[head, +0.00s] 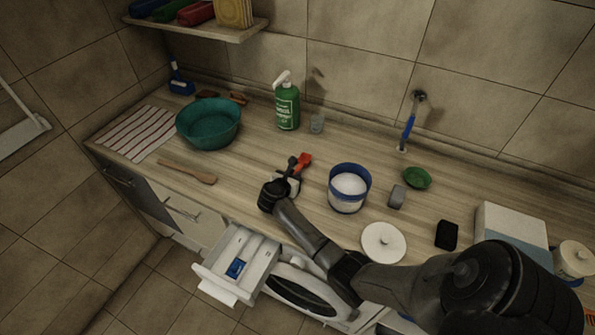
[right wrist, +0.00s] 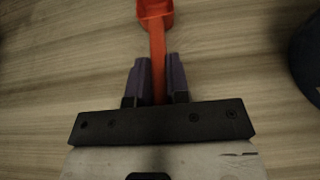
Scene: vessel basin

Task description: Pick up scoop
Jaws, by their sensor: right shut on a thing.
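The scoop is orange-red. In the head view the scoop (head: 304,160) shows just beyond the fingertips of my right gripper (head: 293,170), over the counter left of the blue pot. In the right wrist view the scoop's handle (right wrist: 157,65) runs between the two fingers of my right gripper (right wrist: 157,80), with its bowl pointing away at the top edge. The gripper is shut on the handle. I cannot tell whether the scoop touches the counter or is just above it. My left gripper is not in view.
A blue pot (head: 348,198) of white powder stands close right of the gripper, with a white lid (head: 384,243) in front. A teal bowl (head: 209,139), green bottle (head: 286,107) and wooden spatula (head: 188,172) are left and behind. An open drawer (head: 222,277) sticks out below the counter.

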